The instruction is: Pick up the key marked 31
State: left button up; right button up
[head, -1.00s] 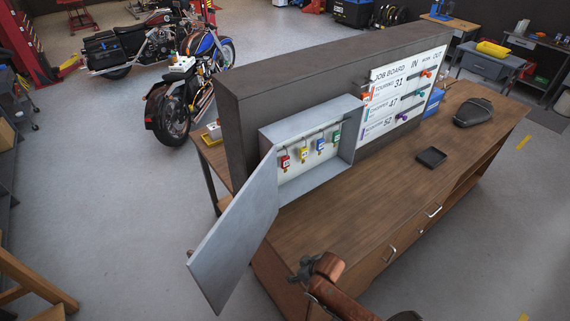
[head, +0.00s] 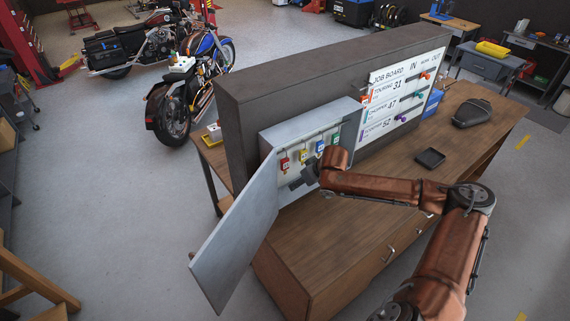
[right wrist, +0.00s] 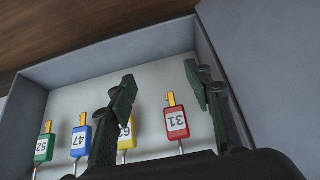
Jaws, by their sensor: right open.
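The key marked 31 carries a red tag and hangs at the left end of the row in the open wall cabinet, in the head view (head: 285,163). In the right wrist view the red tag (right wrist: 177,123) shows upside down, between the two dark fingers and nearer the right one. My right gripper (right wrist: 160,75) is open and empty; in the head view it is at the cabinet mouth (head: 300,179), just below the tags. One finger partly covers the yellow tag (right wrist: 126,134), marked 6-something. My left gripper is not in view.
The blue tag 47 (right wrist: 81,141) and green tag 52 (right wrist: 44,148) hang beside it. The cabinet door (head: 232,235) stands open at left. A job board (head: 400,100) is at right. A black tray (head: 430,158) lies on the wooden bench (head: 300,245).

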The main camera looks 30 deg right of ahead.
aim_at(285, 173)
jog(key=w, duration=0.2)
jog(key=w+p, duration=0.1)
jog(key=w, duration=0.2)
jog(key=w+p, duration=0.1)
jog(key=w, duration=0.1)
jog(key=shift+w+a, duration=0.3)
jog(key=shift+a, duration=0.1)
jog(key=w+p, duration=0.1)
jog(key=w, duration=0.1)
jog(key=w+f+p, duration=0.1)
jog(key=w, duration=0.1)
jog(key=shift+a, duration=0.1)
jog(key=shift+c, duration=0.2)
jog(key=shift+f, duration=0.1)
jog(key=c, duration=1.1)
jog(key=shift+o, duration=0.2)
